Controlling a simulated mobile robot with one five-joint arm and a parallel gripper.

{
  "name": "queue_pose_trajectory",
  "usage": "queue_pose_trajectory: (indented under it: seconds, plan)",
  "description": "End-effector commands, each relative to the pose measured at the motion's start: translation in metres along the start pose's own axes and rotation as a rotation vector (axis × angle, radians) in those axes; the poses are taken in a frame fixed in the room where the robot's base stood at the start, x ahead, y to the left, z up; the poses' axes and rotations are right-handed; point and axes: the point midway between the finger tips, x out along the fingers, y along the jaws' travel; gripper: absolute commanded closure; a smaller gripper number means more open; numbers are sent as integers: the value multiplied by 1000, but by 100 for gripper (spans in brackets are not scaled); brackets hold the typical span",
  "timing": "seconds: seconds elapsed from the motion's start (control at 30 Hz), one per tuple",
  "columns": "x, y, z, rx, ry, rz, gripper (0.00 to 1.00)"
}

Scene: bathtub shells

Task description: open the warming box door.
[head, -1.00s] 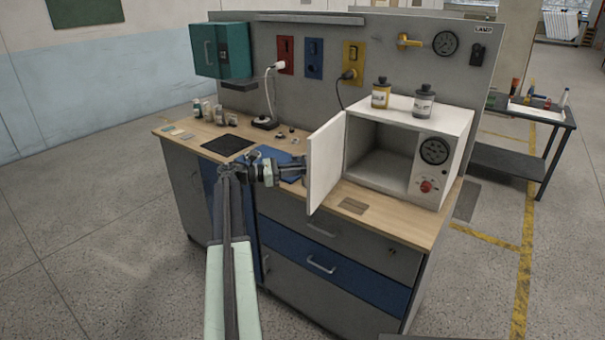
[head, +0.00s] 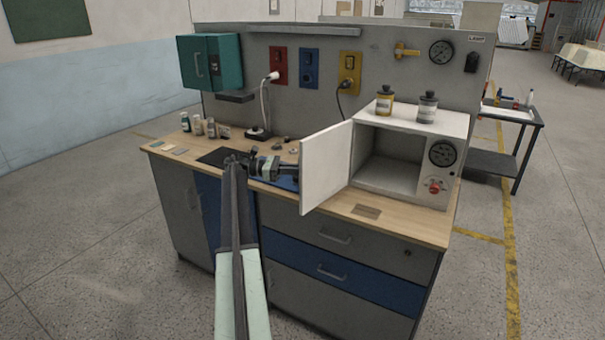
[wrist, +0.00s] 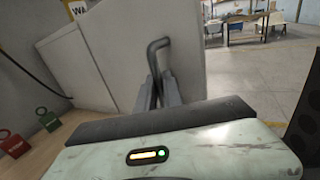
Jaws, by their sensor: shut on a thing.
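The warming box (head: 400,165) is a white box with a dial and a red knob at the right of the bench. Its white door (head: 325,170) stands open, swung out to the left on its left side, and the empty grey inside shows. My gripper (head: 296,175) is at the outer face of the door, its fingertips partly hidden by the door in the head view. In the wrist view my gripper (wrist: 158,95) is shut on the dark bent door handle (wrist: 153,62), with the door face (wrist: 190,55) behind it.
A yellow-labelled bottle (head: 384,102) and a grey-labelled bottle (head: 427,107) stand on the box. The bench top around a brown patch (head: 366,211) is clear in front of the box.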

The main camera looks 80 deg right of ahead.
Motion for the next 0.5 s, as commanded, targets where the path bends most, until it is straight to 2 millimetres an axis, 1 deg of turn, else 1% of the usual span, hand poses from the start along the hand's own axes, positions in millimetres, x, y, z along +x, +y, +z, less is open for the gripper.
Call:
queue_pose_trajectory:
  seconds: [0.17, 0.2, 0.5]
  plan:
    - [-1, -1, -2, -4, 6, 0, 100]
    - [-1, -1, -2, -4, 7, 0, 80]
    - [-2, -2, -2, -2, 5, -1, 80]
